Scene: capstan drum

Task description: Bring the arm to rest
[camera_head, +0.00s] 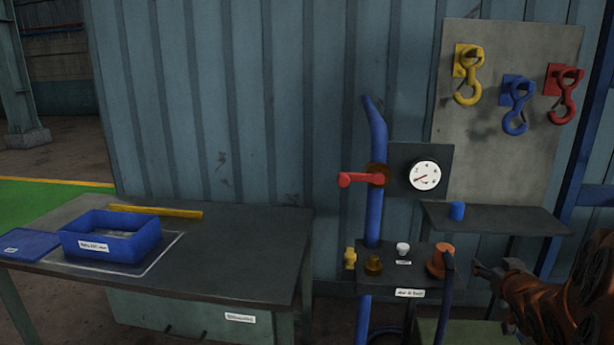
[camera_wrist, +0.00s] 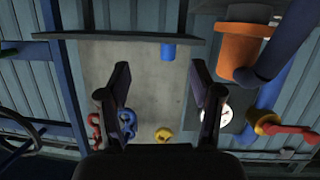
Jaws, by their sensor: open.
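My gripper (camera_head: 492,270) is at the lower right of the head view, at the end of my orange-brown arm, with its fingertips toward the left. In the wrist view my gripper (camera_wrist: 160,80) has its two dark fingers wide apart, with nothing between them. In the head view the fingertips are just right of the orange plug (camera_head: 440,260) with its blue hose. The orange plug is also large at the upper right of the wrist view (camera_wrist: 243,50). Whether a finger touches the hose cannot be told.
A small shelf (camera_head: 500,217) holds a blue cylinder (camera_head: 457,210). Hooks in yellow (camera_head: 468,75), blue (camera_head: 517,105) and red (camera_head: 564,93) hang on a grey board. A blue pipe (camera_head: 372,220) carries a red handle (camera_head: 360,179). A table (camera_head: 250,240) with a blue bin (camera_head: 112,240) stands left.

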